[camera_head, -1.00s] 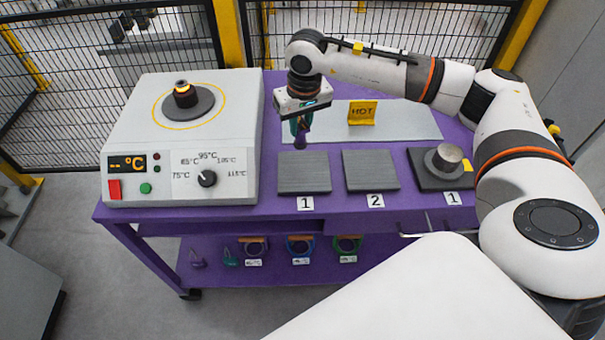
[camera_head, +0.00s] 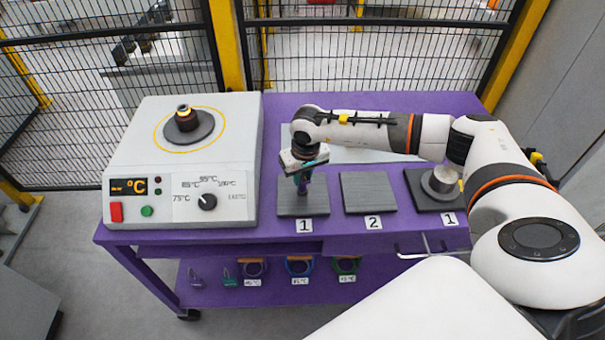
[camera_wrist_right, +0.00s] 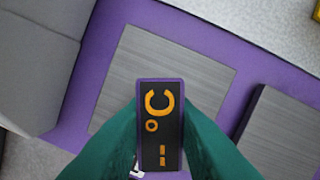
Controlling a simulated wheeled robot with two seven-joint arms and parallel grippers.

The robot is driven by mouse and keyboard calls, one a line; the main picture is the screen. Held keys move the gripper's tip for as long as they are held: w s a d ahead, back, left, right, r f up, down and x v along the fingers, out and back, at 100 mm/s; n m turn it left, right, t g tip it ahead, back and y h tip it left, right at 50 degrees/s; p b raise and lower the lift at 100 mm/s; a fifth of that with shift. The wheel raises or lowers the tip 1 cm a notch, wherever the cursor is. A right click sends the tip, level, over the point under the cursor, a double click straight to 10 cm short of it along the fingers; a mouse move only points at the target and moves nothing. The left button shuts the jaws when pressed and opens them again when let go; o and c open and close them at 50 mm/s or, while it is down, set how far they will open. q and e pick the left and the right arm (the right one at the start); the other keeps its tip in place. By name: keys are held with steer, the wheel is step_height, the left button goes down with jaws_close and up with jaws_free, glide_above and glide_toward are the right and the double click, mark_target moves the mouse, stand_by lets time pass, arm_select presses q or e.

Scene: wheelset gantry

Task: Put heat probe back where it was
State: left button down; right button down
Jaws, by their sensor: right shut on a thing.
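My right gripper (camera_head: 303,184) is shut on the heat probe, a small purple device (camera_wrist_right: 160,88) with a dark display showing orange "°C" and dashes. In the right wrist view the green fingers (camera_wrist_right: 158,142) grip it from both sides. In the head view the gripper and probe are over the grey pad marked 1 (camera_head: 288,206), left of the pad marked 2 (camera_head: 369,193). Whether the probe's lower end touches the pad cannot be told. My left gripper is not in view.
A white induction heater (camera_head: 125,165) with a ring on its post (camera_head: 184,122) stands on the left of the purple table (camera_head: 270,238). A metal cylinder (camera_head: 440,180) sits on a dark block at right. Several coloured items lie on the lower shelf (camera_head: 220,300). Mesh fencing stands behind.

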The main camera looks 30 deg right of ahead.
mark_target(305, 179)
steer(key=shift+f, duration=0.25)
steer(key=c, duration=1.2)
jaws_free()
steer(key=shift+r, duration=0.1)
steer(key=shift+r, duration=0.65)
step_height(305, 179, up, 11)
steer(key=s+b, duration=0.1)
steer(key=b, duration=0.1)
steer(key=shift+s+a+b, duration=0.15)
steer(key=shift+s+b, duration=0.15)
steer(key=shift+s, duration=0.1)
